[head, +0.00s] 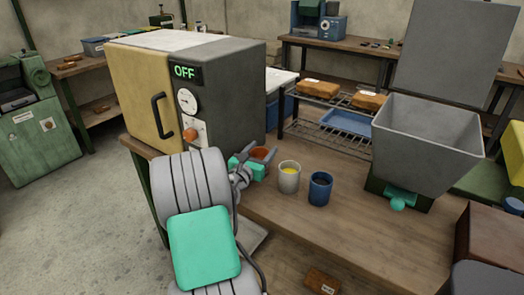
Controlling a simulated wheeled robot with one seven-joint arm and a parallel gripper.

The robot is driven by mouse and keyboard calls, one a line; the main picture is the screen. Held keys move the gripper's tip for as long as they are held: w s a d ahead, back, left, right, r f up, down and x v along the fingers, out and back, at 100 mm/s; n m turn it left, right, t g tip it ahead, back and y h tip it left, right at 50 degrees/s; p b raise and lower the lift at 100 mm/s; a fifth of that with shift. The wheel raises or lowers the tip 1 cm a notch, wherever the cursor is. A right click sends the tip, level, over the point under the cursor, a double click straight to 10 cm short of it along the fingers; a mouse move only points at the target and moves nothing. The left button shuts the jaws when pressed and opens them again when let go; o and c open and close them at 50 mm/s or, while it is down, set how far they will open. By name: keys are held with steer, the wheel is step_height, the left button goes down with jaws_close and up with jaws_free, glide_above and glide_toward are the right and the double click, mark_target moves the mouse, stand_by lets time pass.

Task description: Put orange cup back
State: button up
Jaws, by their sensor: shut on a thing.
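The orange cup (261,153) shows only in part, between the grey fingers of my gripper (260,156) at the workbench's back left. My gripper is shut on the cup. My arm and gripper hide most of the cup's body, so I cannot tell whether it touches the bench. To its right stand a pale grey cup (289,181) with yellow inside and a dark blue cup (320,190), both upright on the wooden workbench (310,232).
A grey oven (228,95) with a yellow door and an "OFF" display stands behind left. A large grey hopper (425,145) stands at the right. A wire rack (320,112) holds brown packages behind. The bench front is mostly clear.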

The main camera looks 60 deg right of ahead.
steer(key=o, duration=1.4)
steer(key=shift+r, duration=0.2)
steer(key=a, duration=1.1)
steer(key=shift+w, duration=0.1)
steer(key=shift+a+f, duration=0.1)
steer(key=shift+a, duration=0.45)
